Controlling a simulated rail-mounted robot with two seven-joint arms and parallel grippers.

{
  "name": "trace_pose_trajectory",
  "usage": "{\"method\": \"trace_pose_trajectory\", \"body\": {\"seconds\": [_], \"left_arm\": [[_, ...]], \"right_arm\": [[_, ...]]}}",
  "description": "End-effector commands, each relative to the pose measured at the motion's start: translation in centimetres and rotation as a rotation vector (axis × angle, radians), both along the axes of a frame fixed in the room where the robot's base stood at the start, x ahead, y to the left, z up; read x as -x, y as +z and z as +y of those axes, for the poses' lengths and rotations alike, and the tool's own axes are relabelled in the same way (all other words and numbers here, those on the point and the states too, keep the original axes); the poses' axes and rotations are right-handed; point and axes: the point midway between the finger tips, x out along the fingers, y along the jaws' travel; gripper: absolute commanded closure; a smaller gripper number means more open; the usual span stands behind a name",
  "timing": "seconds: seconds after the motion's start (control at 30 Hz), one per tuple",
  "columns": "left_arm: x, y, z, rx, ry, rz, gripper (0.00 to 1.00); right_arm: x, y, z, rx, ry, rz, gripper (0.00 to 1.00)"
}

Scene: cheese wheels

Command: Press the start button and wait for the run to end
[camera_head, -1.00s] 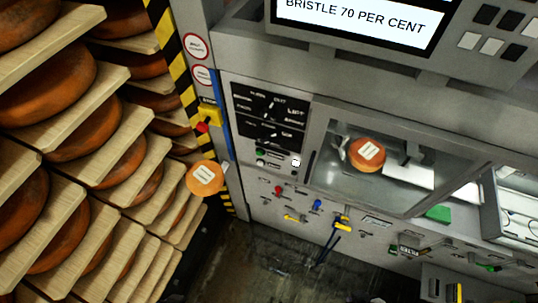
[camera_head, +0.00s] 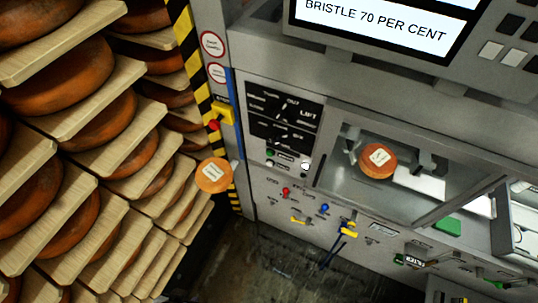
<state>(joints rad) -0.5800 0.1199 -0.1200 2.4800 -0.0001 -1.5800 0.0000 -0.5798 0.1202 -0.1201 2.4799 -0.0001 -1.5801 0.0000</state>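A grey machine front (camera_head: 290,225) fills the middle and right. Its black dial panel (camera_head: 285,118) has a small green button (camera_head: 270,153) and a white round button (camera_head: 305,166) below it. A larger green block (camera_head: 446,227) sits under the window's right end. I cannot read which one is the start button. An orange cheese wheel (camera_head: 368,171) with a pale label lies inside the windowed chamber, between dark fittings. The screen (camera_head: 385,22) reads "BRISTLE 70 PER CENT"; its top is cut off. Neither of my grippers is in view.
Wooden shelves (camera_head: 95,205) with several orange cheese wheels stand at the left. A labelled orange disc (camera_head: 213,186) is at the machine's left edge. A yellow box with a red button (camera_head: 214,125) is above it. Red, blue and yellow controls (camera_head: 324,208) line the lower front.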

Motion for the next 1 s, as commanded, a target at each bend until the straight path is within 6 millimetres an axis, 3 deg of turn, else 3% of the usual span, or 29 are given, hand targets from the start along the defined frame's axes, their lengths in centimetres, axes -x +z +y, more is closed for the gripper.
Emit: {"method": "trace_pose_trajectory", "body": {"seconds": [0.33,1.0], "left_arm": [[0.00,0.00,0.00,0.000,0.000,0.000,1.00],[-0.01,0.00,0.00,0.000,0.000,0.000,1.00]], "right_arm": [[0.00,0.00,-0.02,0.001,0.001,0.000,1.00],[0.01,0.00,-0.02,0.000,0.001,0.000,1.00]]}}
